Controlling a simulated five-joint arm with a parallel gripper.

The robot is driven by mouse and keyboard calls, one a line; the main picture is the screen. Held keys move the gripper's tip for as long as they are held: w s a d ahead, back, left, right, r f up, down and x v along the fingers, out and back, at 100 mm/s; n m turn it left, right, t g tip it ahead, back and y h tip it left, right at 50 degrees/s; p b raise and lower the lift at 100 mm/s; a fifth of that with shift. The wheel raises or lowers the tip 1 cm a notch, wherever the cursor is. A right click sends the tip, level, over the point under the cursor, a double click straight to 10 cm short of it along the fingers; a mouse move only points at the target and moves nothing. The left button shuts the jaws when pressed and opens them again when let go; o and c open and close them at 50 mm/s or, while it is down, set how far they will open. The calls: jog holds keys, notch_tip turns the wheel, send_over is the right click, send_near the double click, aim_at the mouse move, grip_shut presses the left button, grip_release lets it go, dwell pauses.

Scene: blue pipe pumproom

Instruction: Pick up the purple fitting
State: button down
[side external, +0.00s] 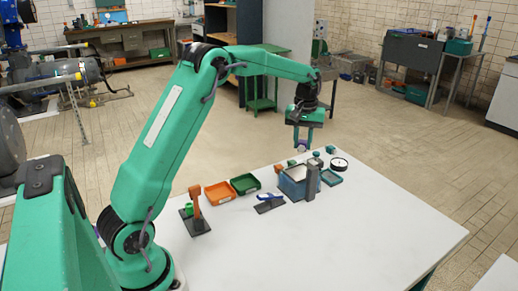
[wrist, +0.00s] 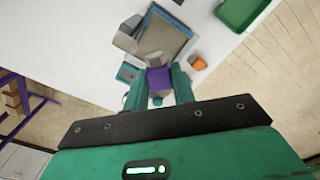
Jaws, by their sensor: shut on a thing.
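The purple fitting (wrist: 159,80) is between the two fingers of my gripper (wrist: 159,86) in the wrist view. The fingers are shut on it, one on each side. In the side view my gripper (side external: 302,139) points down over the far part of the table, and the purple fitting (side external: 301,148) shows small at the fingertips. It appears to be held above the table top, clear of it. A grey end of the fitting also shows in the wrist view; its exact shape is too small to tell.
Under and near my gripper stand a blue bin (side external: 288,186), a grey block (side external: 311,181), a small teal tray (side external: 331,178), a round dial (side external: 340,163) and an orange fitting (side external: 278,168). Green (side external: 245,184) and orange (side external: 220,193) trays lie left. The table's near right is clear.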

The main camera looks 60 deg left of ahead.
jog(key=shift+r, duration=0.6)
